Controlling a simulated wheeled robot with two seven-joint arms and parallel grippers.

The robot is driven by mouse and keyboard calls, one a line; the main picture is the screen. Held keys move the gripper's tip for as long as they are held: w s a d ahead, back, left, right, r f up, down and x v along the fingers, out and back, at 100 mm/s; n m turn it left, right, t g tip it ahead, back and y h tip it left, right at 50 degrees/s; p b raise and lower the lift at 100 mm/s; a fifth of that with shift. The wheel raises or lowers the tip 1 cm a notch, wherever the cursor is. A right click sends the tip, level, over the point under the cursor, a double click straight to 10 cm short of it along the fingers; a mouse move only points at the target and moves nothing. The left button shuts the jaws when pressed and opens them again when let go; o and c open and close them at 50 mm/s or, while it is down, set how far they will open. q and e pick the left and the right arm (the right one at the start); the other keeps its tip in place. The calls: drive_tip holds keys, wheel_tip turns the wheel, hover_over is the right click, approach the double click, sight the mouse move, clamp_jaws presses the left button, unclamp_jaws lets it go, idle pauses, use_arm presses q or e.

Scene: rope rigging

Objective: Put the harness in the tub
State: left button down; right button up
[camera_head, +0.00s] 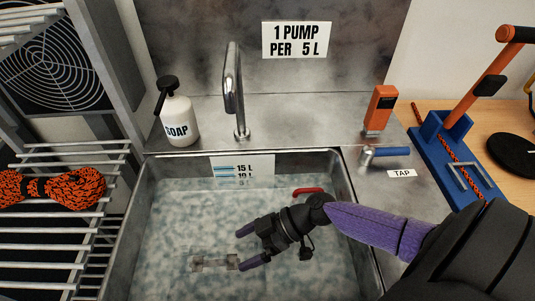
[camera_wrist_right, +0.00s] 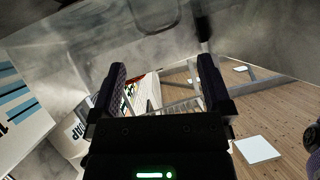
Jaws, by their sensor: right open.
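The tub (camera_head: 352,215) is a steel sink basin filled with mottled pale blue water. My right gripper (camera_head: 246,247) is over the tub, its two purple-padded fingers apart and pointing left, with nothing between them. In the right wrist view the open fingers (camera_wrist_right: 155,85) also show nothing held. A red curved piece (camera_head: 308,191) shows at the tub's far right, and a blurred greyish shape (camera_head: 215,263) lies in the water left of the fingers. I cannot tell if either belongs to the harness; no whole harness is recognisable. My left gripper is out of view.
A soap pump bottle (camera_head: 178,118), a faucet (camera_head: 233,85) and an orange device (camera_head: 380,108) stand behind the tub. A tap lever (camera_head: 390,152) is at right. An orange rope coil (camera_head: 52,187) lies on the left wire rack (camera_head: 60,235). A blue stand (camera_head: 455,150) is far right.

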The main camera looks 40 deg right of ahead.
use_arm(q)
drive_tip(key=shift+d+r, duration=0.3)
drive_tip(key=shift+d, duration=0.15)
use_arm(e)
drive_tip(key=v, duration=0.5)
drive_tip(key=shift+d+r, duration=0.15)
drive_tip(key=shift+d, duration=0.05)
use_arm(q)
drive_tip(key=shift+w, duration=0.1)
